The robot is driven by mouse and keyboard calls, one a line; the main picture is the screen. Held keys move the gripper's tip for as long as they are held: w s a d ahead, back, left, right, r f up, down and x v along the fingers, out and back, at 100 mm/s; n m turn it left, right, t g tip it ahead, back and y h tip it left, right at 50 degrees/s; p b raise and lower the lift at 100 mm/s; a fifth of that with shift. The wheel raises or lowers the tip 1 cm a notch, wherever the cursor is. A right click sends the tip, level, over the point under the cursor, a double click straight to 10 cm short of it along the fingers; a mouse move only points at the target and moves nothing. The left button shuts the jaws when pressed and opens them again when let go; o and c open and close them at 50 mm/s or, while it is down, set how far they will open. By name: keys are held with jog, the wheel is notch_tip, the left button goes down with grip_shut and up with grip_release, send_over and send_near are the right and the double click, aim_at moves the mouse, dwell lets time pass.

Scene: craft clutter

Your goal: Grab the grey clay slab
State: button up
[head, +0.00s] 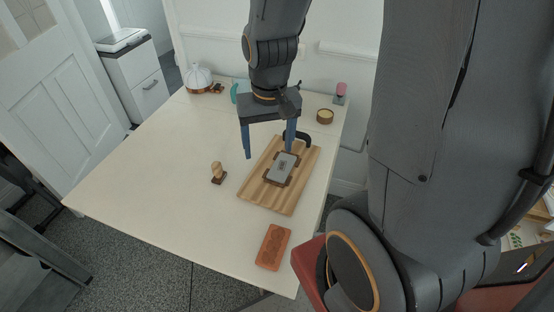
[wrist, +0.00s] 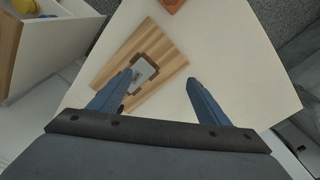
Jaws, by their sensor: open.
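The grey clay slab (head: 281,168) is a small flat rectangle with a dark mark on it. It lies in a brown frame or holder (head: 269,180) on a grooved wooden board (head: 258,194). It also shows in the wrist view (wrist: 142,74), a little left of centre. My gripper (head: 270,154) is open and empty, its two blue fingers pointing down above the table near the board's far left side. In the wrist view the fingers (wrist: 159,80) are spread wide, and the left finger's tip is close to the slab in the picture.
An orange-red block (head: 273,247) lies near the table's front edge, and a small wooden stamp-like piece (head: 218,173) stands left of the board. A dark curved handle (head: 298,137) is at the board's far end. A round tin (head: 325,116), a pink-topped item (head: 340,92) and a white domed object (head: 199,79) stand at the back. The table's left half is clear.

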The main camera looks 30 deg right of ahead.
aim_at(282, 165)
jog(key=w+d+f+m, duration=0.2)
jog(key=f, duration=0.1)
jog(key=w+d+f+m+p, duration=0.1)
jog(key=w+d+f+m, duration=0.1)
jog(key=d+f+m, duration=0.1)
jog(key=w+d+f+m+g, duration=0.1)
jog(key=w+d+f+m, duration=0.1)
jog(key=w+d+f, duration=0.1)
jog(key=shift+f+p, duration=0.2)
jog(key=shift+p, duration=0.2)
jog(key=shift+m, duration=0.3)
jog(key=shift+w+f+p, duration=0.2)
jog(key=shift+f+p, duration=0.5)
jog(key=shift+f, duration=1.25)
jog(key=shift+w+f+p, duration=0.15)
jog(key=shift+f+p, duration=0.55)
jog(key=shift+f, duration=1.25)
jog(key=c, duration=1.3)
